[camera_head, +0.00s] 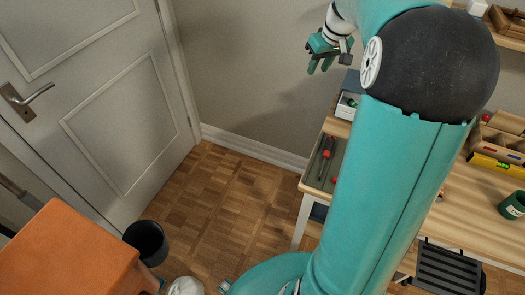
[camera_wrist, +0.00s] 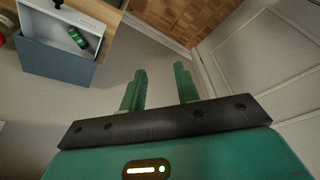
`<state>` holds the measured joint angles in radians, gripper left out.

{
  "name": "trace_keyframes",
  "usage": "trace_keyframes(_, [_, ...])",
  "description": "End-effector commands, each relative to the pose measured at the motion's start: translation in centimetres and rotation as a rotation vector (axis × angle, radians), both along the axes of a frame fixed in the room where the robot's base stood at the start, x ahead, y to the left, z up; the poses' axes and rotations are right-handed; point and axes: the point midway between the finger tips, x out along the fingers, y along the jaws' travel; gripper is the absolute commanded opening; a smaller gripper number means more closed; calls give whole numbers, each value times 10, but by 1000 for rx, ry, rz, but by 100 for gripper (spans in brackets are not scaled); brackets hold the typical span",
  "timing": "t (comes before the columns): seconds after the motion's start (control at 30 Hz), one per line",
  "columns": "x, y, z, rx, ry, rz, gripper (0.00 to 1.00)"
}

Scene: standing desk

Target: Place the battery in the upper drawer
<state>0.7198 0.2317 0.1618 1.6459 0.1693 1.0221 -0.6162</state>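My gripper (camera_head: 320,67) is raised in front of the wall, left of the desk's back corner. In the wrist view its two fingers (camera_wrist: 160,72) stand apart with nothing between them. A small blue-grey drawer unit (camera_head: 350,82) stands at the desk's back left corner, and it also shows at the upper left of the wrist view (camera_wrist: 50,62). Its white-lined drawer (camera_head: 344,112) is open, also seen in the wrist view (camera_wrist: 48,27). A green cylinder, apparently the battery (camera_wrist: 77,38), lies inside this drawer, apart from my gripper. I cannot tell whether it is the upper drawer.
The wooden desk (camera_head: 455,205) holds a tray with screwdrivers (camera_head: 325,160), a yellow level (camera_head: 495,168), a wooden organizer (camera_head: 500,137) and a green mug (camera_head: 513,205). A shelf is at the upper right. A door (camera_head: 95,90) and black bin (camera_head: 147,242) are at left. Air around my gripper is clear.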

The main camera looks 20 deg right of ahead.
Motion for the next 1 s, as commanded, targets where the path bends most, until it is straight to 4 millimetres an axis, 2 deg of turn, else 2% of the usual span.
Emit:
trace_keyframes(0.03, [-7,31,13,-20,-4,12,31])
trace_keyframes(0.2, [-43,113,37,-59,-22,13,31])
trace_keyframes(0.4, [-101,191,46,-80,-67,13,31])
trace_keyframes(0.5, [-134,222,44,-80,-96,13,31])
trace_keyframes(0.7, [-197,265,25,-54,-155,16,31])
trace_keyframes(0.8, [-216,276,15,-39,-174,17,31])
trace_keyframes(1.0, [-229,281,7,-27,-184,15,31])
